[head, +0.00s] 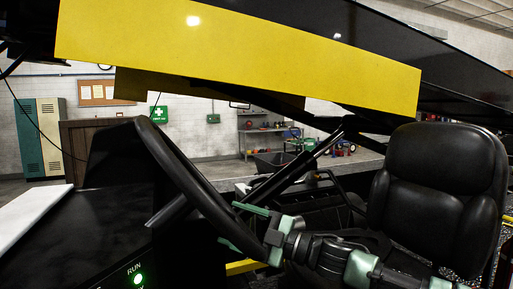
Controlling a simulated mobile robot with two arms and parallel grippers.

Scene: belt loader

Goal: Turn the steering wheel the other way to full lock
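The black steering wheel (186,182) stands tilted at the left centre of the head view. Its rim runs from upper left down to lower right. My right gripper (229,223) comes in from the right at the lower part of the rim. One green finger lies on the upper right side of the rim and the other shows at its lower left, so the fingers straddle it. I cannot tell whether they press on the rim. The wheel's lower end is hidden behind the gripper. My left gripper is not in view.
A black seat (437,190) stands at the right. A dark console with a lit green RUN light (139,279) is at the lower left. A yellow and black boom (240,55) crosses overhead.

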